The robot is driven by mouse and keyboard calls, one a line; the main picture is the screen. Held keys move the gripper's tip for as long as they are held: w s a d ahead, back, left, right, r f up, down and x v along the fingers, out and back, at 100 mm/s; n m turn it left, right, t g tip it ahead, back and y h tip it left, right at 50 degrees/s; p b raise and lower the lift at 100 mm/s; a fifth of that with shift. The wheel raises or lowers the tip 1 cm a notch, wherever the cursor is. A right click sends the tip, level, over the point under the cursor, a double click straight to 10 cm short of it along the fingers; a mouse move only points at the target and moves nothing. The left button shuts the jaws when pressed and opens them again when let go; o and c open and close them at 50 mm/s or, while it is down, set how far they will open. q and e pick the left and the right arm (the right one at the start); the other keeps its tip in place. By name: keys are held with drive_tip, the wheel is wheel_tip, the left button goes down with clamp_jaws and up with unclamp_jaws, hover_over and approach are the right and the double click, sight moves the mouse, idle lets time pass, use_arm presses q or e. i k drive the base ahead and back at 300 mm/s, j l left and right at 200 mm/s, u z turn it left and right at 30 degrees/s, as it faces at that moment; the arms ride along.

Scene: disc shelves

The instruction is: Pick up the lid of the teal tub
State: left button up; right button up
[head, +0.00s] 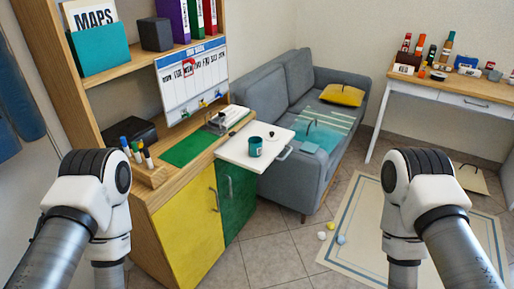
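A small teal tub or cup (255,147) with a pale mark stands upright on a white pull-out board (251,160) beside the cabinet. A small dark knob-like shape (272,135) shows on the board behind it to the right; I cannot tell whether it is a lid. A flat teal piece (313,139) lies on the sofa seat, with a thin dark loop above it; I cannot tell whether it is a lid. Both my arms show at the lower left and lower right, but neither gripper is in view.
A grey sofa (279,78) stands behind the board, with a striped cloth and yellow cushion (342,95). A wooden cabinet (202,216) and shelf stand at left, with a pen holder (152,175). Small balls (330,226) lie near the rug (360,262). A desk (454,87) stands back right.

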sight(271, 137)
drive_tip(key=i+l+u, duration=0.5)
drive_tip(key=l, duration=0.2)
drive_tip(key=i+l+u, duration=0.4)
drive_tip(key=l+u, duration=0.15)
drive_tip(key=l, duration=0.25)
